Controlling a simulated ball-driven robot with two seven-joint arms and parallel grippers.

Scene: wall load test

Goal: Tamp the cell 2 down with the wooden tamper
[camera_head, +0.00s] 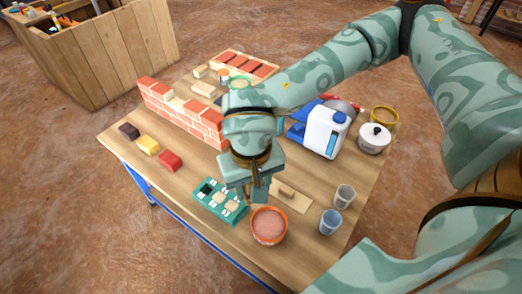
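A green mould (211,209) with a row of cells lies near the table's front edge. Its far-left cell looks dark and empty; the other cells hold a pale tan fill. Which one is cell 2 I cannot read. My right gripper (255,197) points down just right of the mould, behind a bowl of pinkish mix (268,226). Its two fingers look apart, with nothing clearly seen between them. A flat wooden board with a raised handle (290,194) lies right of the gripper; I cannot tell whether it is the tamper. My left gripper is out of view.
A small brick wall (180,112) stands at the left back, with dark, yellow and red blocks (146,145) before it. Two cups (330,222), a white-and-blue jug (325,132) and a lidded white pot (374,138) stand at the right. My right arm hides part of the table.

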